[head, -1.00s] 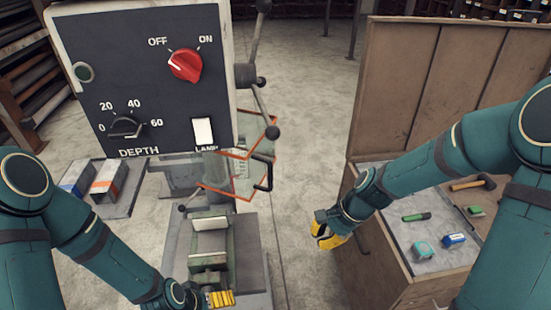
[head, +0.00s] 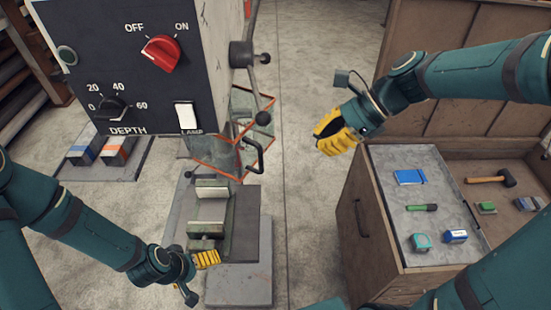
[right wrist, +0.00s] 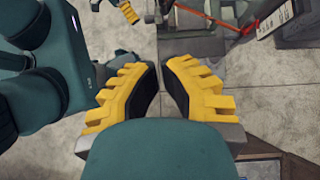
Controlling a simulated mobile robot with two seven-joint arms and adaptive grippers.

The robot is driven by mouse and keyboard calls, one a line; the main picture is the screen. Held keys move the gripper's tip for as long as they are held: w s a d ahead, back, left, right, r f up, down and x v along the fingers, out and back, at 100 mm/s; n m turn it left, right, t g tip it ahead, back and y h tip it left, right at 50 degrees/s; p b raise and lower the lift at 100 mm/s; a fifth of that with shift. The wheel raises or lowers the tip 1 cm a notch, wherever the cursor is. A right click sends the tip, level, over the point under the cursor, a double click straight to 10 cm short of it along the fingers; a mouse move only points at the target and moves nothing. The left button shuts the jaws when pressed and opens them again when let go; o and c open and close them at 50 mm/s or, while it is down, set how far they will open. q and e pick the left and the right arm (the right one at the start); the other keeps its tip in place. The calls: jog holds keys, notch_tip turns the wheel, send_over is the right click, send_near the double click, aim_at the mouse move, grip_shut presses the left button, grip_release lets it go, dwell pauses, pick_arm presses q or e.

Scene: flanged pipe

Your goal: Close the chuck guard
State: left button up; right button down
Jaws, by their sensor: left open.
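The chuck guard (head: 214,165) is a clear shield with orange-red edges and a black bar handle (head: 257,158), below the drill press head in the head view. Part of its orange-red edge (right wrist: 240,28) shows at the top of the right wrist view. I cannot tell how far it is swung. My right gripper (head: 332,132) is to the right of the guard, apart from it. Its fingers (right wrist: 161,75) show a narrow gap with only floor between. My left gripper (head: 207,259) is open beside the vise, below the guard. The chuck is hidden.
The drill press head (head: 130,70) has a red knob and lamp switch; its feed levers (head: 262,117) stick out above the guard. A green vise (head: 210,215) stands below. A cabinet (head: 385,235) with small tools is at right. Floor between is clear.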

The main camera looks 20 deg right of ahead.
pick_arm(q)
jog(key=shift+f, duration=0.35)
pick_arm(e)
jog(key=w+a+f, duration=0.2)
jog(key=a+f, duration=0.3)
jog(key=a, duration=0.4)
jog(key=shift+a+f, duration=0.15)
jog(key=shift+f, duration=0.15)
